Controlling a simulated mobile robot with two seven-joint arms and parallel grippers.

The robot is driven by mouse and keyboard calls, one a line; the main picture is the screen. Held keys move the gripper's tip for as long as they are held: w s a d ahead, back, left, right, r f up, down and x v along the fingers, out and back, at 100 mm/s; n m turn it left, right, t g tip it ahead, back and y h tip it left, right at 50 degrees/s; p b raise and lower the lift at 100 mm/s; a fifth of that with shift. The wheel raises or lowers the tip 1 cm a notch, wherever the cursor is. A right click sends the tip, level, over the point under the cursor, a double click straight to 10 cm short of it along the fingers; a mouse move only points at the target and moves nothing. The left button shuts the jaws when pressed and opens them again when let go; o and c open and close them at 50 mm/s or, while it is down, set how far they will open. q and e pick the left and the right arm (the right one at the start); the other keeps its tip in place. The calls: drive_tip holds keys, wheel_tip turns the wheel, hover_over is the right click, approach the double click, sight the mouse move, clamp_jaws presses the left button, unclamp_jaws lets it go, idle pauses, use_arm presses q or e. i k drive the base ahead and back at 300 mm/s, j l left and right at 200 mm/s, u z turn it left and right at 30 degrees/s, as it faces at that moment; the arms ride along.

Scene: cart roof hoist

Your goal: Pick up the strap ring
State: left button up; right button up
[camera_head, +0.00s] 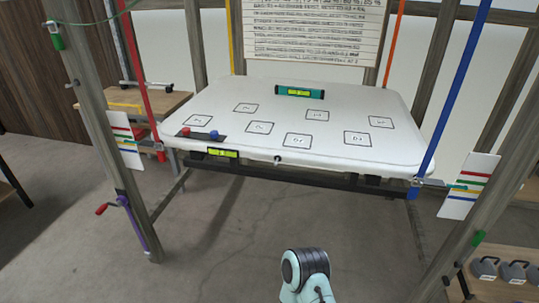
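No loose strap ring can be clearly made out. A red strap (134,65) runs down to the left front corner of a white panel (270,107). A blue strap (457,85) runs down to its right front corner, ending at a small blue fitting (415,187). A yellow strap (230,35) and an orange strap (393,42) hang at the back corners. A purple strap (138,225) hangs on the left post near a red-handled crank. Neither of my grippers shows; only a teal and black part of my arm is at the bottom centre.
Grey weights (485,268) sit on a shelf at lower right. The floor before the panel is clear.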

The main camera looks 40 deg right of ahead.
sight(56, 38)
drive_tip(key=i+j+z, duration=0.25)
drive_tip(key=i+j, duration=0.15)
drive_tip(key=i, duration=0.3)
drive_tip(key=i+j+z, duration=0.3)
drive_tip(key=i+j, duration=0.25)
drive_tip(key=i, duration=0.1)
